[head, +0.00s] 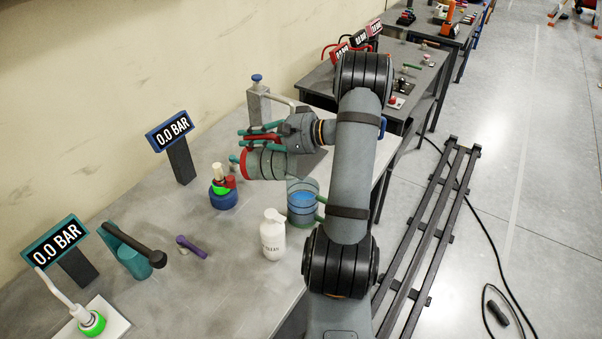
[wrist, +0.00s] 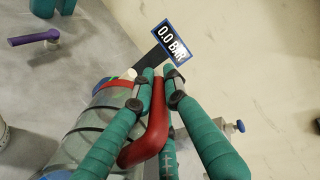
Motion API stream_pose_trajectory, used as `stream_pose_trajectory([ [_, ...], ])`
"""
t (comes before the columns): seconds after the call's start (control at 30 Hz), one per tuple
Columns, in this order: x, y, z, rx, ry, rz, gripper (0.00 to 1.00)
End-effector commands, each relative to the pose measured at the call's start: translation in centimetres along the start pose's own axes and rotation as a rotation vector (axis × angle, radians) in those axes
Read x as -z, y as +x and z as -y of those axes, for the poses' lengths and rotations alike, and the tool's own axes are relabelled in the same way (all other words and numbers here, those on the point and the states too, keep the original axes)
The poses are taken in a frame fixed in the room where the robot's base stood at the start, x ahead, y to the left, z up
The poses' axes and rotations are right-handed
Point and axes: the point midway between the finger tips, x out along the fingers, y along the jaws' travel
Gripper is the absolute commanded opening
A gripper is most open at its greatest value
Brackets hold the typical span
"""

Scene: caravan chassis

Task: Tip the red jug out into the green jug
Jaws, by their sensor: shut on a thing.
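The red jug (head: 265,164) is a see-through cylinder with a red band at one end and a red handle (wrist: 150,130). My gripper (head: 262,131) is shut on this handle and holds the jug on its side above the bench. The red-banded end points left, and the other end lies close above the green jug (head: 302,205). No blue shows in the red jug. The green jug stands upright on the bench, see-through with a green handle and blue contents.
A white bottle (head: 273,238) stands in front of the green jug. A blue-based fitting (head: 222,190) and a gauge (head: 170,132) stand to the left. A grey post with a blue knob (head: 258,98) stands behind. A purple-handled part (head: 191,246) lies front left.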

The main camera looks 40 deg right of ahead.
Motion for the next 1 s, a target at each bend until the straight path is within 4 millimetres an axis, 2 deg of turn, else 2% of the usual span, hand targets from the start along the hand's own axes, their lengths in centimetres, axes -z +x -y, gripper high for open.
stream_pose_trajectory([
  [0.03, -0.3, 0.9, 1.7, -0.049, 0.004, 0.007, 0.00],
  [0.07, -0.3, 1.6, 1.2, -0.085, 0.001, 0.007, 0.00],
  [0.1, -0.2, 2.9, -0.6, -0.157, -0.009, 0.000, 0.00],
  [0.17, 0.0, 3.7, -1.7, -0.229, -0.005, -0.006, 0.00],
  [0.23, 0.1, 3.8, -2.4, -0.253, 0.001, -0.009, 0.00],
  [0.47, 0.1, 4.4, -2.9, -0.294, -0.003, -0.009, 0.00],
  [0.77, 0.2, 6.6, -5.5, -0.516, -0.010, -0.013, 0.00],
  [0.8, 0.3, 6.4, -4.8, -0.534, -0.007, -0.015, 0.00],
  [1.0, 0.3, 6.9, -4.2, -0.630, -0.009, -0.015, 0.00],
])
